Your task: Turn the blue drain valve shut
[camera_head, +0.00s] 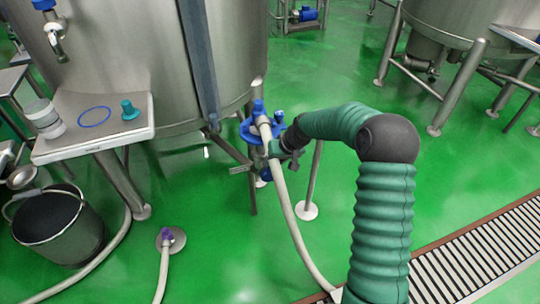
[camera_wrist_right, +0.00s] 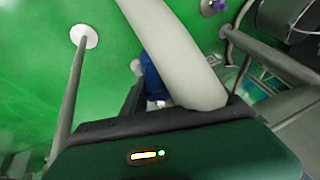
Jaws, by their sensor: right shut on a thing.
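The blue drain valve (camera_head: 247,130) sits low at the front of the large steel tank, with blue parts above and below a pale hose. My right gripper (camera_head: 280,149) reaches it from the right and is shut at the valve, just beside the hose. In the right wrist view a blue piece (camera_wrist_right: 151,78) shows between the dark fingers, partly covered by the pale hose (camera_wrist_right: 178,50). The hose and gripper hide the exact grip and how far the valve is turned. My left gripper is not in view.
The pale hose (camera_head: 288,205) hangs from the valve to the floor. A steel side table (camera_head: 75,148), a dark bucket (camera_head: 60,228) and a purple-topped floor fitting (camera_head: 168,240) are at left. A floor grate (camera_head: 470,250) runs at lower right. Open green floor lies between the tanks.

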